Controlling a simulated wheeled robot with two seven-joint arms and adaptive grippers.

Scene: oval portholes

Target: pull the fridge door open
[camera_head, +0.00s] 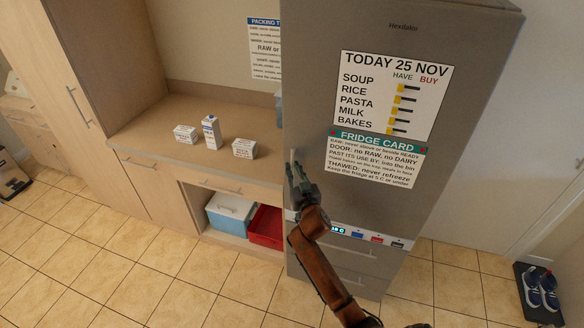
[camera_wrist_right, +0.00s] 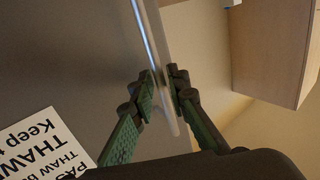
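The tall grey fridge (camera_head: 320,120) stands in the middle of the head view, and its door looks closed. Its upright bar handle (camera_head: 293,158) is at the door's left edge and also shows as a pale metal bar in the right wrist view (camera_wrist_right: 152,35). My right gripper (camera_head: 297,174) is at the handle's lower part. In the right wrist view its green-padded fingers (camera_wrist_right: 164,88) lie close on both sides of the bar and appear shut on it. The fingers hide part of the handle. My left gripper is not in view.
A wooden counter (camera_head: 150,110) left of the fridge holds several small cartons (camera_head: 211,132). Below it are a blue-and-white box (camera_head: 230,212) and a red bin (camera_head: 266,226). Shoes (camera_head: 541,288) lie on a dark mat at the right. The tiled floor before the fridge looks clear.

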